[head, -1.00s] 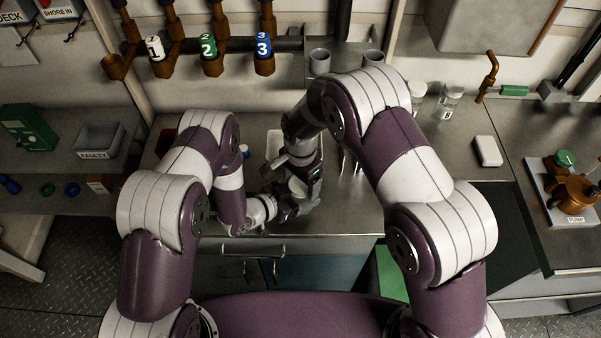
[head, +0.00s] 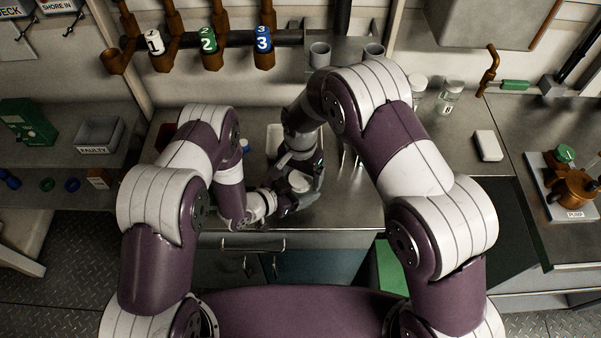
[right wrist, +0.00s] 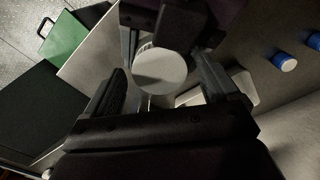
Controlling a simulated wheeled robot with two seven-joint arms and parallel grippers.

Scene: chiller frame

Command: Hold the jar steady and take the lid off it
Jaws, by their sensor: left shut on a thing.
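The jar's round white lid (right wrist: 160,70) faces up between the spread fingers of my right gripper (right wrist: 162,85) in the right wrist view, with gaps on both sides. The lid also shows as a small pale disc in the head view (head: 299,182). My left gripper (head: 284,205) is shut on the jar low at its side, near the counter's front. The jar's body is mostly hidden under the lid and behind the grippers. My right gripper (head: 312,182) is open, close to the lid. Whether the lid still sits fully on the jar is hard to tell.
The counter (head: 345,215) is bare to the right of the grippers. A pale tray (head: 274,140) lies behind them. Blue-capped items (right wrist: 283,62) stand nearby. Jars (head: 450,97) and a white block (head: 487,146) are farther right. A grey faulty bin (head: 98,140) is at left.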

